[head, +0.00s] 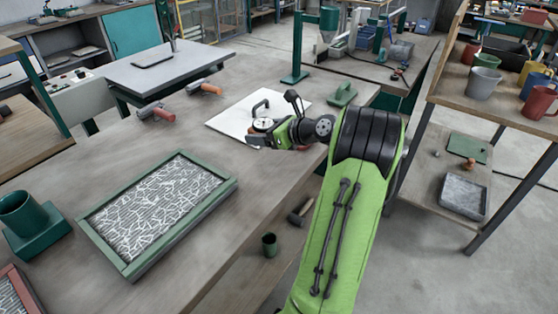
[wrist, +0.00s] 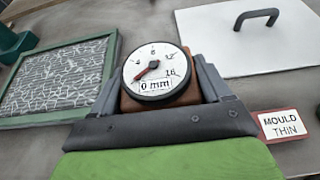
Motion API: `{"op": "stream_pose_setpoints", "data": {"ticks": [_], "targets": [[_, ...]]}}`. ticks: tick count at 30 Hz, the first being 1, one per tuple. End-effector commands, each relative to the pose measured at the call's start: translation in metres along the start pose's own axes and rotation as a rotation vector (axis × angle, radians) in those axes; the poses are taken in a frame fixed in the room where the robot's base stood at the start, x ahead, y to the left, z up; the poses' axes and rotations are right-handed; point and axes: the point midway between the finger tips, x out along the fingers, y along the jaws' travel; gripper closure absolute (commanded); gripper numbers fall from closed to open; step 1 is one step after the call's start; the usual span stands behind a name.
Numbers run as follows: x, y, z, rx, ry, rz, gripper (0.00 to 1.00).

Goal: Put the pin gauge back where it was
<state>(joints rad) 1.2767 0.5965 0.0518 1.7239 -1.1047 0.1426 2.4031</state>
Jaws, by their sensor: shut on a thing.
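The pin gauge (wrist: 157,72) has a round white dial with a red needle, a "0 mm" readout and a brown body. In the wrist view it sits between the fingers of my gripper (wrist: 158,92), which is shut on it. In the head view the gauge's dial (head: 264,124) shows at the end of my arm, with my gripper (head: 262,138) beside the near edge of a white plate (head: 232,121). The gauge's pins and underside are hidden, so I cannot tell whether it touches anything.
The white plate has a dark handle (head: 260,105). A green-framed mould (head: 228,186) with white fibres lies on the bench at left. A "MOULD THIN" sign (wrist: 284,124) is right of my gripper. A green hand tool (head: 342,95) lies beyond the plate. Bare bench lies between mould and plate.

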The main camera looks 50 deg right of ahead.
Motion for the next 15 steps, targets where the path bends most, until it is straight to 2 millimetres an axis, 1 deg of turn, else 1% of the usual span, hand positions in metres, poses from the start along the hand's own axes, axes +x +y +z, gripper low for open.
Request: {"op": "stream_pose_setpoints", "data": {"ticks": [1, 3, 8, 11, 13, 15], "targets": [[0.007, 0.0, -0.016, 0.005, 0.001, 0.001, 0.69], [0.013, 0.0, -0.032, 0.004, 0.001, 0.0, 0.69], [0.023, 0.0, -0.057, 0.004, 0.001, 0.0, 0.69], [0.032, 0.0, -0.078, 0.005, 0.001, 0.0, 0.69], [0.035, 0.0, -0.084, 0.002, 0.001, 0.0, 0.69], [0.034, 0.0, -0.083, 0.001, 0.001, -0.001, 0.69]]}}
